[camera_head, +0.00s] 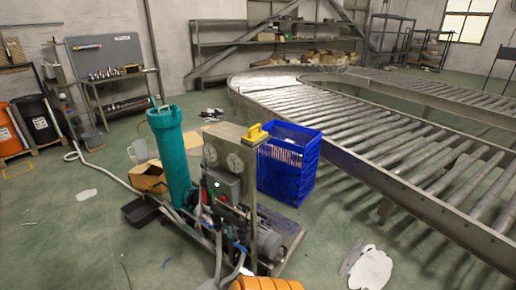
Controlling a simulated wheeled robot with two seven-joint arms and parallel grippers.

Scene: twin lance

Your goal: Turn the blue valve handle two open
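A machine (228,180) with a grey metal panel, round gauges and a dark control box with a green light stands in the middle of the floor. A tall teal cylinder (174,155) stands at its left, with hoses at its foot. Small blue parts (241,248) show low on the machine. They are too small to tell whether one is a valve handle, or which is handle two. Neither of my grippers is in view.
A roller conveyor (440,200) fills the right. A cardboard box (150,177), a black tray (140,211) and a pale hose lie at the left. An orange object (266,284) is at the bottom edge. The left foreground floor is mostly clear.

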